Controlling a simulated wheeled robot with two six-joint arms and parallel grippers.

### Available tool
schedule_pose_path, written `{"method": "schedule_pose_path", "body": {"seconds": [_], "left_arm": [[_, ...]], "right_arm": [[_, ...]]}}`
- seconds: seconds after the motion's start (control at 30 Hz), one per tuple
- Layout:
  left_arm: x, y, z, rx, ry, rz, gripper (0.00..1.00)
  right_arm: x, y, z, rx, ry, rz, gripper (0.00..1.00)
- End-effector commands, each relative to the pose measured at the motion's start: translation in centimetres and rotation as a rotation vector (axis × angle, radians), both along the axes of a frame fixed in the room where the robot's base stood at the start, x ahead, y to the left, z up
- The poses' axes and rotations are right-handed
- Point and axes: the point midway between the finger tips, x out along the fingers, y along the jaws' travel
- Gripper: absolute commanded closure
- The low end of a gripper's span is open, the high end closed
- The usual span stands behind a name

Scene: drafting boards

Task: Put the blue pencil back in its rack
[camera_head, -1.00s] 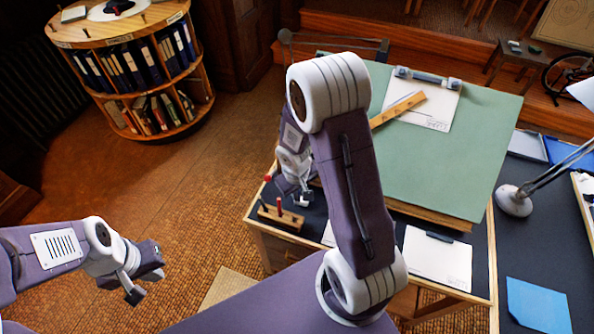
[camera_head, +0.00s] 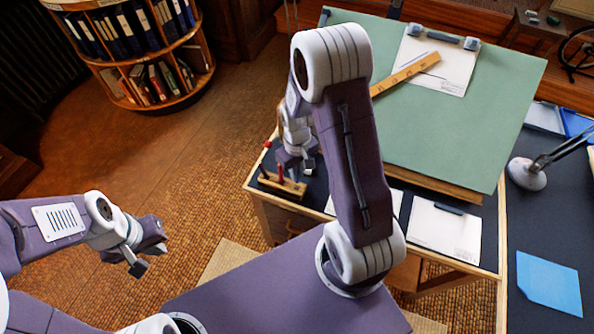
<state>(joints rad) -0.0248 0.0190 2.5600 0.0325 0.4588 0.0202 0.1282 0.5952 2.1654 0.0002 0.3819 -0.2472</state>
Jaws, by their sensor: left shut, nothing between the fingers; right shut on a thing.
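A small wooden rack (camera_head: 290,188) stands at the left front corner of the dark drafting desk. Red-topped and dark upright pieces stand in it. My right gripper (camera_head: 302,168) is just above and beside the rack's right end, partly behind my own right arm. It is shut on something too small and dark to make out. I cannot pick out the blue pencil for certain; it may be in those fingers. My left gripper (camera_head: 142,264) is shut and empty, over the floor at the left, well away from the desk.
A tilted green drawing board (camera_head: 450,125) fills the desk's back, with a clipped sheet and a wooden ruler (camera_head: 406,74). A clipboard (camera_head: 445,230) lies in front of it. A lamp base (camera_head: 527,174) and blue paper (camera_head: 548,283) are on the dark surface at right. A bookshelf stands back left.

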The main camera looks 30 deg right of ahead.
Motion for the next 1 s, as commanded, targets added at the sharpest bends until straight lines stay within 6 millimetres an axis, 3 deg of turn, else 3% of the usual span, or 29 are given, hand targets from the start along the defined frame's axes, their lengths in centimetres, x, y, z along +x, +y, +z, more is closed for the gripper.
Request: {"method": "schedule_pose_path", "body": {"seconds": [0.1, 0.43, 1.0], "left_arm": [[0.0, 0.0, -1.8, 0.000, 0.000, 0.000, 1.00], [0.0, 0.0, -3.6, 0.000, 0.000, 0.000, 1.00], [0.0, 0.0, -3.7, 0.000, 0.000, 0.000, 1.00]], "right_arm": [[0.0, 0.0, -1.8, 0.000, 0.000, 0.000, 1.00], [0.0, 0.0, -4.6, 0.000, 0.001, 0.000, 1.00], [0.0, 0.0, -4.9, 0.000, 0.000, 0.000, 1.00]]}}
